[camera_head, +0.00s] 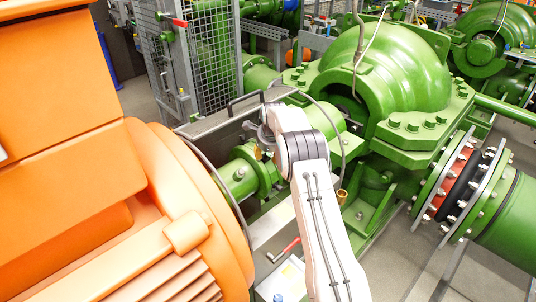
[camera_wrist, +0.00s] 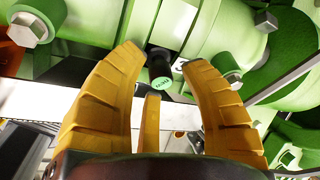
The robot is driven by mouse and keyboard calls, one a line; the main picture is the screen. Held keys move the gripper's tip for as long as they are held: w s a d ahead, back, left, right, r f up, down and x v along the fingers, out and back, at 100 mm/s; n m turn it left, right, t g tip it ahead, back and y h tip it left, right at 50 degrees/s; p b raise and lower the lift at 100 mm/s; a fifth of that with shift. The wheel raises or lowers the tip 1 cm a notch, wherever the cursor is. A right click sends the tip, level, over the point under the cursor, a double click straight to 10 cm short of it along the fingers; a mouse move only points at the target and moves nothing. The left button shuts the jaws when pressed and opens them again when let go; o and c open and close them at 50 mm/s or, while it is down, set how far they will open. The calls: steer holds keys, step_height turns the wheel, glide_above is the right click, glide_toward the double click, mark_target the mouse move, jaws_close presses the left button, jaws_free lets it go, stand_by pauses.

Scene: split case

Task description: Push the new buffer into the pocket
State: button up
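The buffer (camera_wrist: 160,72) is a small black cylinder with a green, marked end face turned towards the wrist camera. It sits at the pale green coupling (camera_wrist: 190,30), with its outer end showing. I cannot tell how deep it is in the pocket, whose opening is hidden. My gripper (camera_wrist: 162,58) has two ribbed yellow fingers spread to either side of the buffer, with visible gaps and no contact. A narrow yellow piece stands between them, below the buffer. In the head view my gripper (camera_head: 262,150) is beside the green coupling (camera_head: 240,175), and the buffer cannot be made out.
A large orange motor (camera_head: 80,200) fills the left, close to my arm. The green pump housing (camera_head: 395,70) stands to the right. A metal guard with a black handle (camera_head: 245,100) lies behind the coupling. A red-handled tool (camera_head: 284,250) is in front.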

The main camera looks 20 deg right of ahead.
steer(key=shift+r, duration=0.15)
steer(key=v, duration=1.1)
steer(key=shift+s+a+r, duration=0.1)
steer(key=shift+s+r, duration=0.1)
steer(key=shift+r, duration=0.1)
